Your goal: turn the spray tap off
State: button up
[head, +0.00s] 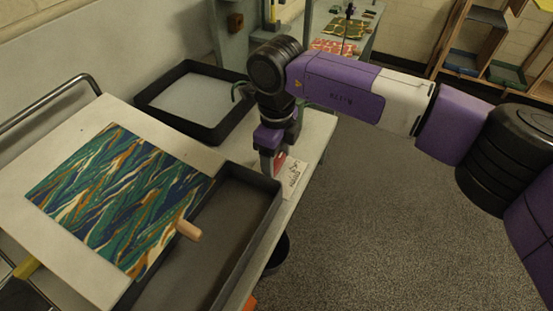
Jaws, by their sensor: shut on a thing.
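My gripper (270,172) points down at the right edge of the table, just beyond the near dark tray. It is shut on a small red part (280,163) that shows beside its fingers. This may be the handle of the spray tap, but the fingers and wrist hide most of it, and I cannot tell which way it is turned. The tap's body cannot be made out.
A marbled sheet (115,195) lies on the table (60,240), with a wooden peg (188,230) at its edge. A near dark tray (262,190) and a far tray (165,77) flank the gripper. A printed card (294,175) lies close by. Open floor (390,230) is right.

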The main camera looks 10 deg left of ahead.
dwell(0.4)
jog(key=o, duration=1.4)
jog(key=shift+c, duration=0.2)
jog(key=shift+s, duration=0.1)
